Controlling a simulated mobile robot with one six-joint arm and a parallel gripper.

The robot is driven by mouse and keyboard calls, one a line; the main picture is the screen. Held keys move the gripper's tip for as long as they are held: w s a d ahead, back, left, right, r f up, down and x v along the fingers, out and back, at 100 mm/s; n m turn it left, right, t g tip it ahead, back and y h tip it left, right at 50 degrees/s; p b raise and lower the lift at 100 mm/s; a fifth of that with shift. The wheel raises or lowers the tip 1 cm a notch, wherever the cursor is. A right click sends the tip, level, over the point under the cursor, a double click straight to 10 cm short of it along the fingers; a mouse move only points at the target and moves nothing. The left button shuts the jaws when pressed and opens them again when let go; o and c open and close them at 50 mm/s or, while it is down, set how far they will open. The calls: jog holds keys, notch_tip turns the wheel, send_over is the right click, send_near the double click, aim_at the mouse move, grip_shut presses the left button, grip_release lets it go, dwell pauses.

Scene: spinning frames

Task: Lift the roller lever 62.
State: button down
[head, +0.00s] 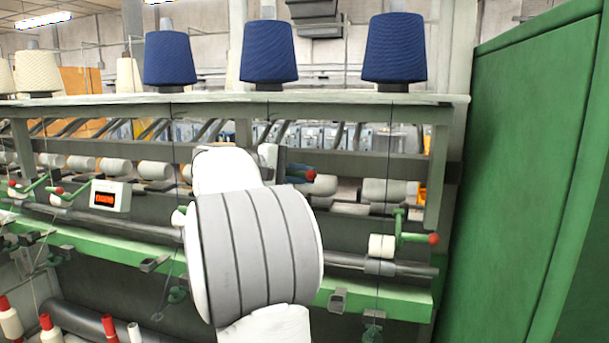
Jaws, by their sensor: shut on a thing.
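My white and grey arm fills the middle of the head view, and my gripper (298,171) shows past it as a small dark blue piece. It is shut on a roller lever, whose red knob (310,175) shows at the fingertips. The rest of this lever and its roller are hidden behind my arm. No number is readable on it. To the right, another green lever with a red knob (433,239) stands out sideways beside a cream roller (381,246). This knob is lower in the picture than the held one.
More green levers with red knobs (58,190) and an orange-lit display box (110,199) are at left. Blue yarn cones (393,50) stand on the top shelf (330,98). A green cabinet (535,170) closes off the right side. Bobbins (10,318) stand at lower left.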

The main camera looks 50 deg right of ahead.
jog(key=shift+w+d+r+p, duration=0.2)
jog(key=shift+w+d+r, duration=0.1)
jog(key=shift+d+r, duration=0.3)
jog(key=shift+w+d+r+p, duration=0.15)
jog(key=shift+w+d+r, duration=0.2)
jog(key=shift+d, duration=0.3)
jog(key=c, duration=1.4)
grip_release()
jog(key=shift+d, duration=0.15)
jog(key=shift+c, duration=0.2)
jog(key=shift+r, duration=0.1)
jog(key=b+v, duration=0.2)
jog(key=v, duration=0.6)
